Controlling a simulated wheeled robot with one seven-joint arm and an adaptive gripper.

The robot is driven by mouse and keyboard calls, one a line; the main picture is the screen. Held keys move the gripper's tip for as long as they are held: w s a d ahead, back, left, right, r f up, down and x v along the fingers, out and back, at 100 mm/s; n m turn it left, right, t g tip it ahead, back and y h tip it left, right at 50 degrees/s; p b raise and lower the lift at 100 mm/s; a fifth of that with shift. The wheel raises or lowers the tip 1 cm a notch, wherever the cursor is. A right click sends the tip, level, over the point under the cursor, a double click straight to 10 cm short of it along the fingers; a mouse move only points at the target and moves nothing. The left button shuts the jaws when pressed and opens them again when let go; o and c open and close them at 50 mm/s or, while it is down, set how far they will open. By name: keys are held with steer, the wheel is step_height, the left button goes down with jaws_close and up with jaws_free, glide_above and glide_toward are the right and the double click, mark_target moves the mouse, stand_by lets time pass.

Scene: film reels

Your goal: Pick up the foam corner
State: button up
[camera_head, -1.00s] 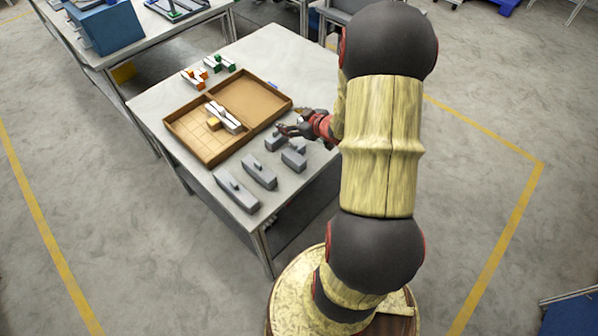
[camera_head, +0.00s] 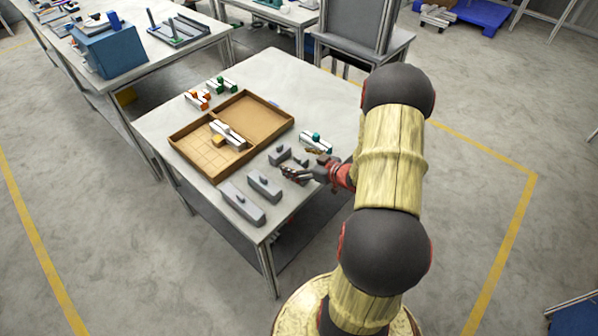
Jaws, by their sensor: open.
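No piece can be told for certain as the foam corner. Several grey blocks lie on the table's near right part: a long one (camera_head: 243,203), another long one (camera_head: 265,186) and a shorter one (camera_head: 279,155). My gripper (camera_head: 288,173) is open, low over the table among the grey blocks, just right of the second long one. It partly hides what lies beneath it, and I cannot tell whether it touches anything. A small yellow block (camera_head: 217,141) and white-and-grey pieces (camera_head: 229,134) lie in the brown tray (camera_head: 180,151).
The tray has a divider and its far right compartment is empty. Orange-and-white (camera_head: 197,99) and green-and-white (camera_head: 221,85) pieces stand behind it. A white piece with a teal knob (camera_head: 316,142) lies beyond my gripper. The table's far right is clear.

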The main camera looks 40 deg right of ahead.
steer(key=x, duration=0.3)
steer(key=shift+b, duration=0.35)
steer(key=c, duration=0.4)
steer(key=shift+s, duration=0.1)
steer(key=c, duration=0.7)
steer(key=shift+c, duration=0.2)
